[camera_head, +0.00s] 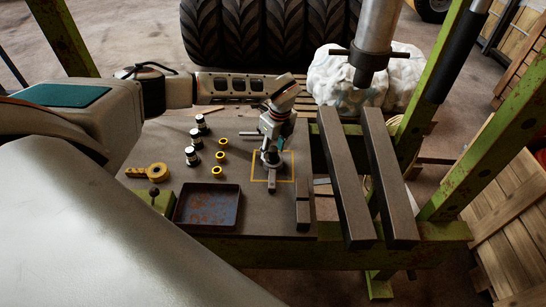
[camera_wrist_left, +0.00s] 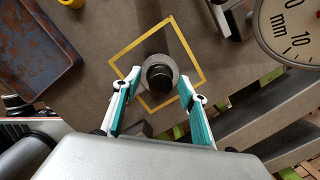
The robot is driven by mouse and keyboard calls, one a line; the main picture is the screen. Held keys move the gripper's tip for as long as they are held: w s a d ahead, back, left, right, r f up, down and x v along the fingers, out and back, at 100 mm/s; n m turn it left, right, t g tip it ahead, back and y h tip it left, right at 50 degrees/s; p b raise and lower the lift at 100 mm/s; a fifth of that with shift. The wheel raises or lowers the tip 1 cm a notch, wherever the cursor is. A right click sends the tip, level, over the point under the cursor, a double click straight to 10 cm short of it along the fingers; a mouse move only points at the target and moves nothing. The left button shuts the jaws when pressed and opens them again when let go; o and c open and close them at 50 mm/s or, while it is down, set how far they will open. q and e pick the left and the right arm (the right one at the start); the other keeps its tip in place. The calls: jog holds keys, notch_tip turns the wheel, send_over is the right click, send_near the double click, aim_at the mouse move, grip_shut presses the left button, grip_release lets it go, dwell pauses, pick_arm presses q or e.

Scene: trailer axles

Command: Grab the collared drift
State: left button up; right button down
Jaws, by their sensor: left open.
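The collared drift (camera_wrist_left: 158,76), a dark round-topped piece with a grey ring-shaped collar, stands inside a yellow square outline on the bench in the left wrist view. In the head view the drift (camera_head: 271,184) is partly hidden by my gripper. My left gripper (camera_wrist_left: 159,88) is open, with one teal-backed finger on each side of the drift and visible gaps to it. In the head view my left gripper (camera_head: 271,156) points down over the yellow outline (camera_head: 290,181). My right gripper is in neither view.
A rusty dark tray (camera_head: 207,222) lies at the bench's front. Several yellow rings (camera_head: 217,171) and black-and-white cylinders (camera_head: 196,138) stand left of the gripper. Steel bars (camera_head: 345,180) and a press ram (camera_head: 374,45) are to the right. A gauge (camera_wrist_left: 295,30) shows in the wrist view.

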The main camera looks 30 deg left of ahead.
pick_arm(q)
jog(key=shift+f, duration=0.6)
jog(key=shift+a, duration=0.1)
grip_shut()
jog(key=shift+w+r, duration=0.1)
jog(key=shift+r, duration=0.1)
